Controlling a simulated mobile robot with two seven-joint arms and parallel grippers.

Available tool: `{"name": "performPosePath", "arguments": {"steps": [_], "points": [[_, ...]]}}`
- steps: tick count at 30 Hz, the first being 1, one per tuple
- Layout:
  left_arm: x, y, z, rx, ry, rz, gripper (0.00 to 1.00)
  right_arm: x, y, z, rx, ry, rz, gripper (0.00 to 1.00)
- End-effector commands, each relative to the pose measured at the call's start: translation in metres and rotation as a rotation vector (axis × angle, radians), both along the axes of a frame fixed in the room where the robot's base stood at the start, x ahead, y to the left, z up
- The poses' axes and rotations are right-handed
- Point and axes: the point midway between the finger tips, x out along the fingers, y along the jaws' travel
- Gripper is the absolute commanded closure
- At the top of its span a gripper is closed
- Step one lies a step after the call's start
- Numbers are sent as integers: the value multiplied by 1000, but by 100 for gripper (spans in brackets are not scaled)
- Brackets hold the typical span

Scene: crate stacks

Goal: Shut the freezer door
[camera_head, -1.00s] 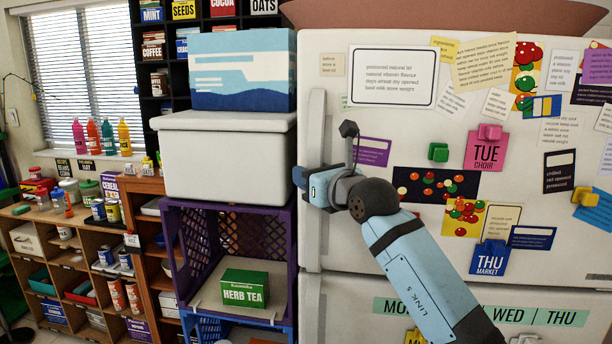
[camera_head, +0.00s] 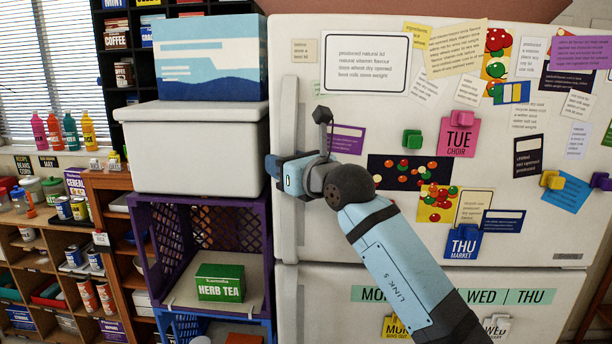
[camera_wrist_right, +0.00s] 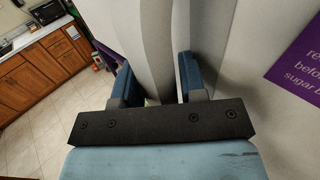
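The white freezer door (camera_head: 450,230) is the upper door of the fridge, covered in notes and magnets. Its upright handle (camera_head: 313,99) runs along the left edge. My right gripper (camera_head: 284,176) is at this handle, about halfway down the door. In the right wrist view, the gripper's two blue fingers (camera_wrist_right: 157,80) stand on either side of the pale handle (camera_wrist_right: 150,40) and seem closed on it. The door looks near flush with the lower door (camera_head: 330,325); I cannot tell whether a small gap is left. My left gripper is not in view.
Left of the fridge stand a purple crate (camera_head: 155,245), a lidded white box (camera_head: 190,155) and a blue-white box (camera_head: 210,60) on top. A green herb tea box (camera_head: 220,283) sits in the crate. Wooden shelves (camera_head: 120,179) are farther left. The wrist view shows open tiled floor (camera_wrist_right: 50,130).

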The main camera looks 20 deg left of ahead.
Motion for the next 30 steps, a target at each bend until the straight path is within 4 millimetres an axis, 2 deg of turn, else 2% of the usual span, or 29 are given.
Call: {"name": "performPosePath", "arguments": {"steps": [1,6,15,21,30], "points": [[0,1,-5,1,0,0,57,5,-17,-4,-1,-4,-20,43],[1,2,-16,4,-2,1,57,-20,-49,-4,-3,-4,-16,43],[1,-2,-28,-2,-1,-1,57,-59,-96,-1,-6,-5,-4,43],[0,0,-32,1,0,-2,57,-70,-109,1,-7,-5,-1,43],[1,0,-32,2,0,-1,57,-72,-109,2,-7,-4,1,43]]}}
